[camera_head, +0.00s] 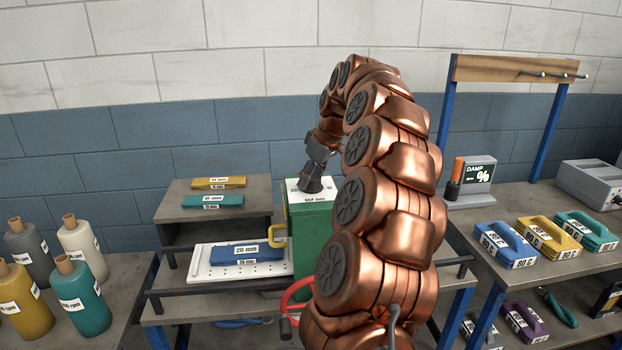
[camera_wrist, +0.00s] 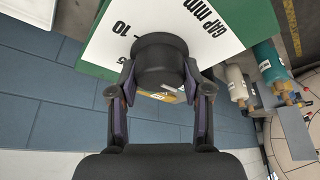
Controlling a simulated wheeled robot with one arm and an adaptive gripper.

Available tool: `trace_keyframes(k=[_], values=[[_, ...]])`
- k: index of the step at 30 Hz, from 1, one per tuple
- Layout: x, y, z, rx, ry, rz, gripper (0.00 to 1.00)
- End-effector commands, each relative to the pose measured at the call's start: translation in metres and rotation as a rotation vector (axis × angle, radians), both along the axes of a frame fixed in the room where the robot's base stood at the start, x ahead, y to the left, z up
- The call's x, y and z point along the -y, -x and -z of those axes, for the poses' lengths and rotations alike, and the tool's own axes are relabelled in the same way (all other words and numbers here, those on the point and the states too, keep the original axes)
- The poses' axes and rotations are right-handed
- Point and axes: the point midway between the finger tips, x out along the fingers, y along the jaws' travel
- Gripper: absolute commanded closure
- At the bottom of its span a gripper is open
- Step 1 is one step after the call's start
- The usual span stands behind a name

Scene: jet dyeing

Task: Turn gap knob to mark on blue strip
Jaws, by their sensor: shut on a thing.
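The black gap knob (camera_wrist: 160,58) sits on a white dial plate (camera_wrist: 110,45) printed "GAP mm", with a 10 mark and a partly hidden 5 mark. The plate is on top of the green machine box (camera_head: 310,235). My gripper (camera_wrist: 160,78) is shut on the knob, one finger on each side. In the head view my gripper (camera_head: 313,180) comes down onto the box top and hides most of the dial. I cannot tell which mark the knob points at. The blue strip (camera_head: 243,253), labelled 20 mm, lies on a white perforated plate (camera_head: 205,267) left of the box.
Yellow (camera_head: 220,183) and teal (camera_head: 213,201) strips lie on the shelf behind. A red handwheel (camera_head: 292,300) is at the box's front. Bottles (camera_head: 90,295) stand at left. Handled blocks (camera_head: 552,240) and a damp meter (camera_head: 476,177) are on the right table.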

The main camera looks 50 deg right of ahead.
Motion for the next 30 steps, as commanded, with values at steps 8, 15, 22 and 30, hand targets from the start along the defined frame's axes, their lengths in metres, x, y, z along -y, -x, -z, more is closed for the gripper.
trace_keyframes(k=[8, 15, 22, 30], values=[[0.0001, -0.0004, 0.0055, 0.0, 0.004, 0.158, 0.87], [-0.0001, -0.0007, 0.0063, 0.0, 0.003, 0.378, 0.87], [0.0007, -0.0008, 0.0044, 0.003, 0.003, 0.595, 0.87], [-0.0004, -0.0009, 0.0032, 0.001, 0.003, 0.812, 0.87]])
